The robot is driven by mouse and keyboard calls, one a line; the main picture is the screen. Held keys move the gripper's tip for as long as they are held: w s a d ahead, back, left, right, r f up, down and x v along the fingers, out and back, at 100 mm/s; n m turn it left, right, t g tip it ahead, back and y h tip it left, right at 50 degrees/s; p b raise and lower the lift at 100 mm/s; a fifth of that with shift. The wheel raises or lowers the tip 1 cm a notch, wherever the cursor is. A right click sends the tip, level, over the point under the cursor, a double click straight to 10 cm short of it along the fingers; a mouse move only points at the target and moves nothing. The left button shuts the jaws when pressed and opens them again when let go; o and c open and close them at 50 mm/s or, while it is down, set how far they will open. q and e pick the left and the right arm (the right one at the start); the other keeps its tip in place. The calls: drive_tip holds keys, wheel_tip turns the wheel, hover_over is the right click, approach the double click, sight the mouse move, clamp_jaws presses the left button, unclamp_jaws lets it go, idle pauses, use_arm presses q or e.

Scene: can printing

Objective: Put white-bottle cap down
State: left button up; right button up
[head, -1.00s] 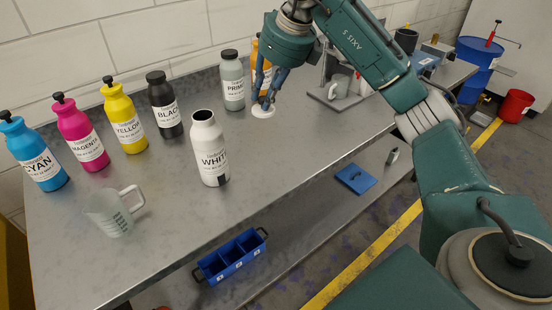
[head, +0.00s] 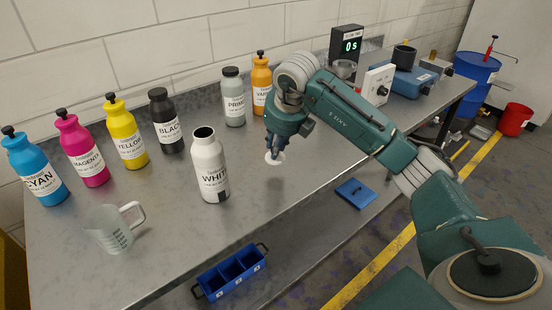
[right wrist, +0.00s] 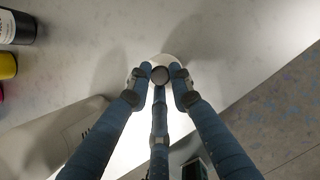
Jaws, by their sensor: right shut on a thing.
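The white bottle (head: 208,160) stands upright on the table with its dark mouth uncovered. Its cap (head: 275,158) is a white disc just right of the bottle in the head view. My right gripper (head: 273,150) points down and is shut on the cap. In the right wrist view the fingers (right wrist: 160,76) close around the cap's dark round knob, and the white disc (right wrist: 172,58) shows behind them. Whether the cap touches the table I cannot tell. My left gripper is in neither view.
Cyan (head: 34,165), magenta (head: 82,150), yellow (head: 126,133), black (head: 166,122), primer (head: 233,98) and orange (head: 261,83) bottles stand along the back, capped. A clear measuring cup (head: 112,232) is front left. The metal table (head: 165,230) is bare around the white bottle.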

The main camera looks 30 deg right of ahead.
sight(276, 161)
wheel_tip(276, 161, down, 5)
drive_tip(key=shift+f+p, duration=0.1)
drive_tip(key=shift+p, duration=0.25)
drive_tip(key=o, duration=0.3)
drive_tip(key=shift+f, duration=0.1)
drive_tip(key=o, duration=0.5)
drive_tip(key=shift+c, duration=0.2)
